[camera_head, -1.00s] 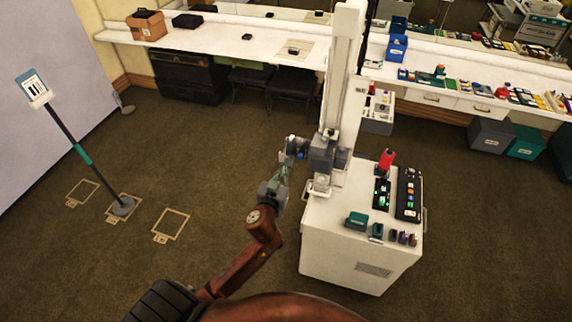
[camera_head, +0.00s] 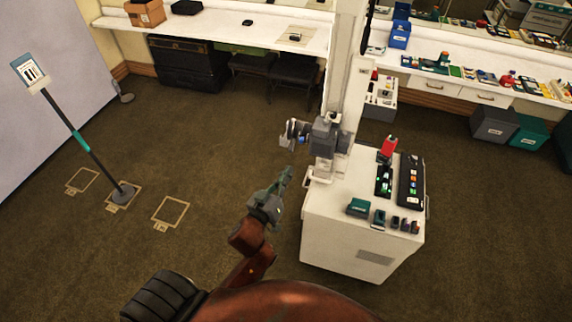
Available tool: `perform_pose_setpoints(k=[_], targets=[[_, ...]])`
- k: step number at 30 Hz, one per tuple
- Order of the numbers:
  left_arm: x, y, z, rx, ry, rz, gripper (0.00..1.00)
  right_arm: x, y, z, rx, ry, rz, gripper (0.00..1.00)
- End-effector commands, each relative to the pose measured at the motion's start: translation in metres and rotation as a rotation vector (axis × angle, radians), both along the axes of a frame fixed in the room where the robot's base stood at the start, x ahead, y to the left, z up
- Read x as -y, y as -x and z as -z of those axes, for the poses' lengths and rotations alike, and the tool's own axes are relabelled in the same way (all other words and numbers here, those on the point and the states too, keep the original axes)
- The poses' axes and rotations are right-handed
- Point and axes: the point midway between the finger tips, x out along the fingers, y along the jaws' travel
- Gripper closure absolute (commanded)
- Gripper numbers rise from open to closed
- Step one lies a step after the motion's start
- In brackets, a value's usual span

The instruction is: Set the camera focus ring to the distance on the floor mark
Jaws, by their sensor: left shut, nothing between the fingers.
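The camera (camera_head: 328,137) is a grey unit on the white column of the booth cabinet. Its lens and ring part (camera_head: 296,132) points left, with a bluish section between darker pieces. My left gripper (camera_head: 287,174) is shut and empty, below and slightly left of the lens, apart from it. Three taped floor marks lie at the left: a left one (camera_head: 82,180), a middle one (camera_head: 136,190) and a right one (camera_head: 170,212). The small mark labels and ring scale are unreadable. My right gripper is out of view.
The white cabinet (camera_head: 345,235) carries a red-topped item (camera_head: 389,147), button panels (camera_head: 411,182) and small teal and dark blocks. A long white counter (camera_head: 260,35) runs along the back wall. Open brown carpet lies between my left arm and the floor marks.

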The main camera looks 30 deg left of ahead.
Motion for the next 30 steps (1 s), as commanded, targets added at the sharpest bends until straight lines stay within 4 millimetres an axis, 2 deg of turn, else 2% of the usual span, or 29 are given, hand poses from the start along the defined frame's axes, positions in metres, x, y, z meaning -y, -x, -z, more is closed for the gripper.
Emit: perform_pose_setpoints(k=[1, 3, 7, 11, 14, 18, 21, 25, 30], targets=[[0.01, -0.006, 0.024, 0.022, 0.138, 0.055, 1.0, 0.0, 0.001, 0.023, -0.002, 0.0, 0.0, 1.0], [0.025, -0.012, 0.039, 0.061, 0.365, 0.138, 1.0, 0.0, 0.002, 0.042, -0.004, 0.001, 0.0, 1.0], [0.044, -0.02, 0.057, 0.132, 0.802, 0.279, 1.0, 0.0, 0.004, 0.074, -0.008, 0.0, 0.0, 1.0], [0.046, -0.023, 0.071, 0.2, 1.248, 0.395, 1.0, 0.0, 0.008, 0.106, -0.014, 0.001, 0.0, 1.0], [0.036, -0.024, 0.083, 0.261, 1.594, 0.474, 1.0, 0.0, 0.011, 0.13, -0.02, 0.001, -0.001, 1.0], [0.01, -0.026, 0.108, 0.354, 2.061, 0.554, 1.0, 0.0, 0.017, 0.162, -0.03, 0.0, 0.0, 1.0], [-0.01, -0.027, 0.128, 0.42, 2.332, 0.59, 1.0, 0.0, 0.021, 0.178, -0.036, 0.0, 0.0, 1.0], [-0.028, -0.029, 0.147, 0.488, 2.566, 0.614, 1.0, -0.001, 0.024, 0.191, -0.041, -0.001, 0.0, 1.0], [-0.038, -0.031, 0.153, 0.526, 2.675, 0.625, 1.0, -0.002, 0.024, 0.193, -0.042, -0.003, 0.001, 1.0]])
